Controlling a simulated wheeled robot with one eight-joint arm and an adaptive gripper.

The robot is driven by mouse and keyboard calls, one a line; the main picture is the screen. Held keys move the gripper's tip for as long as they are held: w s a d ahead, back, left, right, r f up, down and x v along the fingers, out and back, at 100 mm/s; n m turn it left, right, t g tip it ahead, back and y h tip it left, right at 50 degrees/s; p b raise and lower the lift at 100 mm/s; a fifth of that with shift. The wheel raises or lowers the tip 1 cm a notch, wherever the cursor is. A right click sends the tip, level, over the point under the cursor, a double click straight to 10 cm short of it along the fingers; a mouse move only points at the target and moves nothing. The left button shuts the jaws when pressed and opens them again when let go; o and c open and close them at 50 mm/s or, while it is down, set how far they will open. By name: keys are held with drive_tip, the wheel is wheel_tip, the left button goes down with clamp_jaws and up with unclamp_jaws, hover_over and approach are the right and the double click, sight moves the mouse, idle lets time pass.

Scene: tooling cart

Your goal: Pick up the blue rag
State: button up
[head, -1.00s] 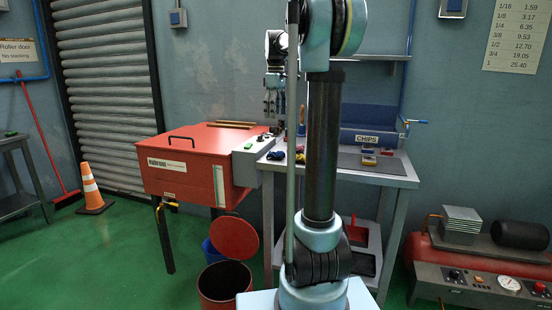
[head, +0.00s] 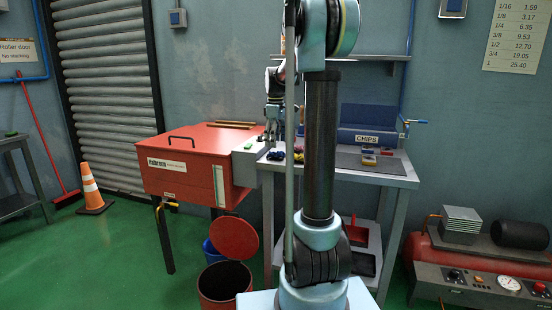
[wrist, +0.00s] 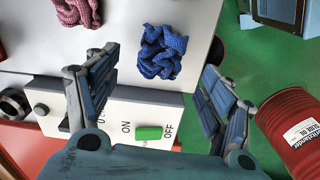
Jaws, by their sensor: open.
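The blue rag (wrist: 161,52) is a crumpled knitted bundle on the light bench top in the wrist view. It lies ahead of my gripper (wrist: 160,85), roughly between the lines of its two fingers and apart from them. In the head view the blue rag (head: 276,155) is a small dark-blue lump at the left end of the bench. My gripper (head: 272,132) hangs just above that end there, partly hidden by my own arm. The fingers are spread wide with nothing between them.
A pink rag (wrist: 76,11) lies left of the blue one. A switch box (wrist: 150,118) with a green button is below the gripper. A red drum (wrist: 295,125) stands at the right. The red cabinet (head: 178,183) adjoins the bench (head: 385,177).

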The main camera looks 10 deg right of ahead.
sight(276, 154)
drive_tip(key=shift+s+d+f, duration=0.1)
drive_tip(key=shift+f, duration=1.25)
drive_tip(key=shift+d+f, duration=0.1)
drive_tip(key=shift+f, duration=1.2)
drive_tip(key=c, duration=0.8)
